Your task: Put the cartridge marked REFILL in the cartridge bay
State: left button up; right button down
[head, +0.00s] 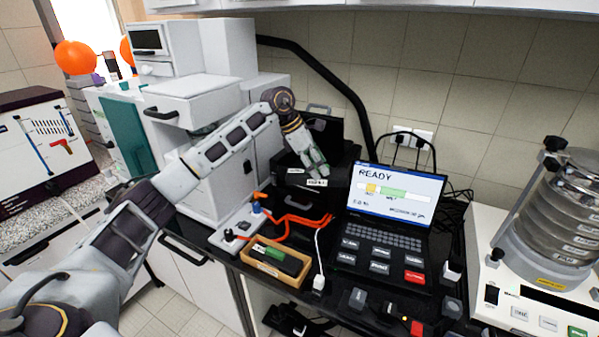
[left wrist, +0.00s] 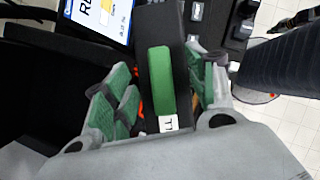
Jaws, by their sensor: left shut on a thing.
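My left gripper (head: 316,170) reaches down at the front of a black unit with a drawer-like front (head: 328,200). In the left wrist view, its green-padded fingers (left wrist: 163,100) are shut on a black cartridge (left wrist: 155,30) with a green strip and a small white label. I cannot read the label fully. Small white labels show below the fingers in the head view; whether one belongs to the cartridge or the unit is unclear. Another black cartridge with a green strip (head: 270,252) lies in a wooden tray (head: 246,267). My right gripper is not in view.
A laptop (head: 400,190) showing READY stands right of the unit. A socket block (head: 238,230) with orange cables lies at the left, and a white cable runs beside the tray. A sieve shaker (head: 560,225) stands at the far right. The counter is crowded.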

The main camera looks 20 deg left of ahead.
pick_arm(q)
jog(key=shift+d+r, duration=0.1)
jog(key=shift+r, duration=0.05)
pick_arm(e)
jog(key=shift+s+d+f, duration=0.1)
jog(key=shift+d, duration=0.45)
